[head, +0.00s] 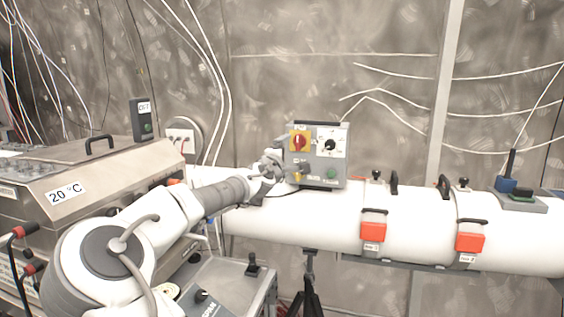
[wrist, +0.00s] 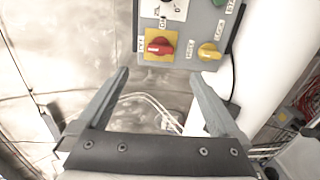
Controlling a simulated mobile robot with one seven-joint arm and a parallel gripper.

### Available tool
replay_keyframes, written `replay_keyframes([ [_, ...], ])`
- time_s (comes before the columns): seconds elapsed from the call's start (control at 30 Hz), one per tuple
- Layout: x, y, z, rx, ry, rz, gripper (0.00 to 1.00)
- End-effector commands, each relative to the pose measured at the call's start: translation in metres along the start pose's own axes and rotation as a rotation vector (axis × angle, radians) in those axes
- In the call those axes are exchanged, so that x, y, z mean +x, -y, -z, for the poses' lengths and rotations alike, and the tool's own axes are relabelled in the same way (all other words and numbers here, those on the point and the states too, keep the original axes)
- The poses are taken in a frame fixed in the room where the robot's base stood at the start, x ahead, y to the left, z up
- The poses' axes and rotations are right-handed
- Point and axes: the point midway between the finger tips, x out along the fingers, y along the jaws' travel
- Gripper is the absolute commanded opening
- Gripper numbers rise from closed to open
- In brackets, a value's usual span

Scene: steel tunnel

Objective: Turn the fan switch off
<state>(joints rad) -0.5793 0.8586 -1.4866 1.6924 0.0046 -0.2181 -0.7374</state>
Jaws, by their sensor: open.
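A grey control box (head: 318,170) stands on the white pipe. It carries a red rotary switch on a yellow plate (head: 299,141), a black knob on a white plate (head: 330,144), a yellow knob (head: 297,172) and a green button (head: 331,172). I cannot read surely which control is the fan switch. My gripper (head: 274,165) is at the box's left side. In the wrist view my gripper (wrist: 160,78) is open and empty, its fingertips apart from the red switch (wrist: 160,46), which lies ahead between them. The yellow knob (wrist: 208,52) is ahead of the right finger.
A steel cabinet (head: 110,165) marked 20 °C stands left. A low grey box with a black knob (head: 202,295) and partly readable label is at the bottom. The white pipe (head: 420,225) with red-orange latches (head: 470,242) runs right. Cables hang on the wall.

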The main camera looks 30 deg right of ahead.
Motion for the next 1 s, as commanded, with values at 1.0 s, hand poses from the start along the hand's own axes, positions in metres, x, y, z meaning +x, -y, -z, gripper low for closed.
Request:
replay_keyframes([
  [1.0,-0.039,0.001,-0.002,0.004,0.002,0.004,1.00],
])
